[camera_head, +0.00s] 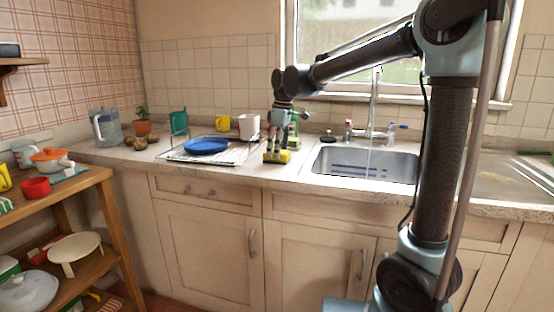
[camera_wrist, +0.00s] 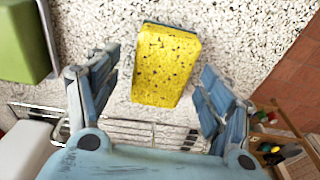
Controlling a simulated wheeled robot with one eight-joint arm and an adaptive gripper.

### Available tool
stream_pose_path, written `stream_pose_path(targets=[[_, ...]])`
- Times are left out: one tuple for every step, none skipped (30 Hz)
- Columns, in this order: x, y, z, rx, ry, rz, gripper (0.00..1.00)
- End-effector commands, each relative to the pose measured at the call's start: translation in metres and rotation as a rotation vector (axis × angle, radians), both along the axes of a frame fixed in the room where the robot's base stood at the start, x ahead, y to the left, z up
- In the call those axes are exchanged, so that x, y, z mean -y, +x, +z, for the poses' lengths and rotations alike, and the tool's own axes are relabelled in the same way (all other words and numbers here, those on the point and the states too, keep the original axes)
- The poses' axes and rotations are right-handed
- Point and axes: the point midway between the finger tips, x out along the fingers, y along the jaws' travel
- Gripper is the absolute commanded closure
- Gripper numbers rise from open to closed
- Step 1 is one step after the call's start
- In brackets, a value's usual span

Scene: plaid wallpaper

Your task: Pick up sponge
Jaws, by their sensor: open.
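The sponge (camera_wrist: 165,65) is yellow with dark specks and a dark edge, lying on the speckled countertop in the wrist view. In the head view the sponge (camera_head: 284,157) shows as a small yellow block near the counter's front edge, just left of the sink. My gripper (camera_head: 276,153) points down at it from above. In the wrist view my gripper (camera_wrist: 160,92) is open, with one finger to the left and one to the right of the sponge's near part. The fingers look apart from the sponge. I cannot tell the exact height of the fingertips.
A wire dish rack (camera_head: 240,152) with a blue plate (camera_head: 206,145) stands to the left. A white mug (camera_head: 249,127) is behind it. A green object (camera_wrist: 22,40) is close by in the wrist view. The sink (camera_head: 365,164) is to the right.

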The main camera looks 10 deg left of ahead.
Motion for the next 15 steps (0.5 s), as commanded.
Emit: stream_pose_path(targets=[[-0.002,0.000,-0.007,0.000,0.000,0.001,0.27],[-0.002,0.000,-0.010,0.000,0.000,0.001,0.27],[-0.003,0.000,-0.013,0.000,0.000,0.001,0.27],[-0.003,0.000,-0.015,0.000,0.000,0.001,0.27],[-0.003,0.000,-0.016,0.000,0.000,0.001,0.27],[-0.003,0.000,-0.018,0.000,0.000,0.001,0.27],[-0.003,0.000,-0.018,0.000,0.000,0.001,0.27],[-0.003,0.000,-0.019,0.000,0.000,0.001,0.27],[-0.003,0.000,-0.019,0.000,0.000,0.001,0.27],[-0.003,0.000,-0.019,0.000,0.000,0.001,0.27],[-0.003,0.000,-0.019,0.000,0.000,0.001,0.27],[-0.003,0.000,-0.018,0.000,0.000,0.001,0.27],[-0.003,0.000,-0.018,0.000,0.000,0.001,0.27],[-0.003,0.000,-0.018,0.000,0.000,0.001,0.33],[-0.003,0.000,-0.018,0.000,0.000,0.001,0.42]])
